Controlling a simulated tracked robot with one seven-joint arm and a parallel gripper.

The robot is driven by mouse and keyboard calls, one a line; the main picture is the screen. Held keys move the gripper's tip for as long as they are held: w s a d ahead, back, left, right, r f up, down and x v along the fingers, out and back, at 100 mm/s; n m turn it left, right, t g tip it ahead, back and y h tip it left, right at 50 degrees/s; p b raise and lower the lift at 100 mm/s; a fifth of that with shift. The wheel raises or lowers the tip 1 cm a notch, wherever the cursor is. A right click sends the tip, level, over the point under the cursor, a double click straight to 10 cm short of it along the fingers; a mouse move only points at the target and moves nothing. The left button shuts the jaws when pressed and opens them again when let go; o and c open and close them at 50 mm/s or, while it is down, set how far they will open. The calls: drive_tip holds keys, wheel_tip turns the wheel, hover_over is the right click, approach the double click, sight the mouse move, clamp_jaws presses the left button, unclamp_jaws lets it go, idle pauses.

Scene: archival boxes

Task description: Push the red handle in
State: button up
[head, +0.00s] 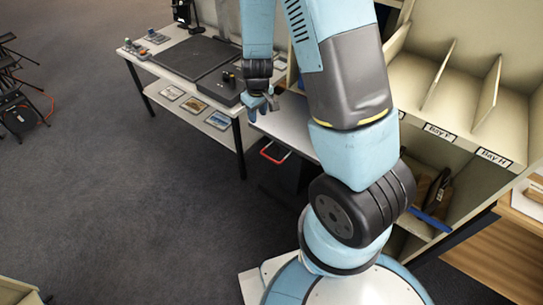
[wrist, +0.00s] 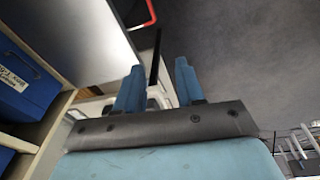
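The red handle (head: 273,153) is a U-shaped bar in the head view, standing out from a dark unit below a pale top (head: 290,122). Part of it also shows at the top edge of the wrist view (wrist: 150,16). My gripper (head: 263,104) is above and a little left of the handle, apart from it. In the wrist view its two blue fingers (wrist: 158,75) stand apart with nothing held between them. My arm hides part of the dark unit and the top.
A work table (head: 196,57) with a black box and flat items stands behind and left of my gripper. Shelf bays (head: 450,90) are at the right. Blue boxes (wrist: 28,75) show at the left of the wrist view.

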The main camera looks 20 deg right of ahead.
drive_tip(key=n+h, duration=0.2)
approach(270, 159)
drive_tip(key=shift+g, duration=0.4)
drive_tip(key=x, duration=0.8)
drive_tip(key=shift+w+d+r, duration=0.1)
drive_tip(key=shift+w+d, duration=0.1)
drive_tip(key=shift+w, duration=0.15)
clamp_jaws()
idle(0.9)
